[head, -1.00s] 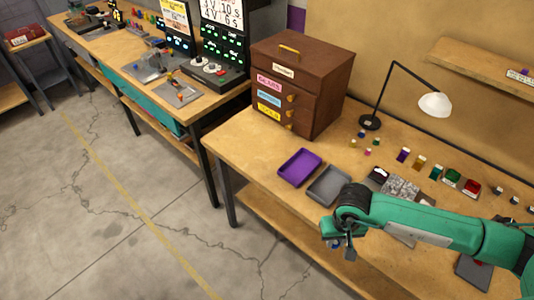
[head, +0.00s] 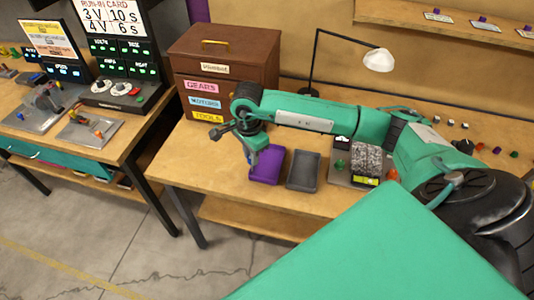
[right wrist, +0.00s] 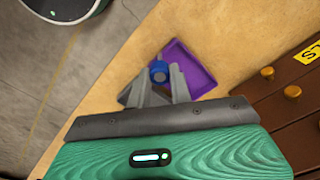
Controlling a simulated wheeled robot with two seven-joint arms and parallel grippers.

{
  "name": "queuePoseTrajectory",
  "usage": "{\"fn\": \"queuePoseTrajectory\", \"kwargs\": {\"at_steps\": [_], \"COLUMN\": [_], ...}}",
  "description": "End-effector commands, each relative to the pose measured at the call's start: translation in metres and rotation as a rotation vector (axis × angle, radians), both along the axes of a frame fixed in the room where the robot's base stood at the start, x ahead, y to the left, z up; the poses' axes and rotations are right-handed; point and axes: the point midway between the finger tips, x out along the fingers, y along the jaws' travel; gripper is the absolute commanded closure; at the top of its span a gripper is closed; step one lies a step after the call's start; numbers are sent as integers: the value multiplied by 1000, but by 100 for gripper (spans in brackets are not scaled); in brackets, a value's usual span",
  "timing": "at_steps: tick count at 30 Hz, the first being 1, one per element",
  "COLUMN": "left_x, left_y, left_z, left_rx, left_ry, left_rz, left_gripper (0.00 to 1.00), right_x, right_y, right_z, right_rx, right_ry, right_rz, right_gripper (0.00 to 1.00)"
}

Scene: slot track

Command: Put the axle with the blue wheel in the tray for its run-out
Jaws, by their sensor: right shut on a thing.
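My right gripper (head: 252,156) hangs over the left end of the purple tray (head: 268,167) on the workbench. In the right wrist view its two fingers (right wrist: 160,84) are shut on the axle with the blue wheel (right wrist: 158,72). The wheel shows between the fingertips, and the fingers hide most of the axle. The purple tray (right wrist: 194,66) lies behind and below the fingertips and looks empty where visible. I cannot tell how high the wheel is above it. A grey tray (head: 303,170) stands just right of the purple one. My left gripper is not in view.
A brown drawer cabinet (head: 225,62) stands behind the trays. A machine with a grey roller (head: 367,160) is right of the grey tray. A desk lamp (head: 378,60) stands behind. Another bench (head: 100,145) with a display panel is at the left.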

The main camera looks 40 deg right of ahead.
Motion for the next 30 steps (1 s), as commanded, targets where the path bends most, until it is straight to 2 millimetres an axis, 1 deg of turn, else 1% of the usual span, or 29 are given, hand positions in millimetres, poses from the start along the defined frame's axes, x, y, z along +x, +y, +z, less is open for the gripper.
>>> {"fn": "queuePoseTrajectory", "kwargs": {"at_steps": [1,3,9,13,18,21,25,28,30], "left_x": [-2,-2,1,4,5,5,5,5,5], "left_y": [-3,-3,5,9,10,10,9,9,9], "left_z": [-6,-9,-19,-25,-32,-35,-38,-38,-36], "left_rx": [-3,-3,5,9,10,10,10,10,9], "left_ry": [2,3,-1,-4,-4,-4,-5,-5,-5], "left_rz": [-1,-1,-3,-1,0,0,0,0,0], "left_gripper": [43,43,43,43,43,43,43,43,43], "right_x": [8,17,38,48,58,61,63,64,64], "right_y": [-5,-13,-33,-46,-62,-69,-75,-77,-78], "right_z": [5,15,45,65,89,100,110,112,107], "right_rx": [1,2,4,4,5,3,3,1,0], "right_ry": [-2,-3,-2,-1,0,1,1,3,4], "right_rz": [-110,-272,-729,-1020,-1369,-1527,-1662,-1713,-1728], "right_gripper": [100,100,100,100,100,100,100,100,100]}}
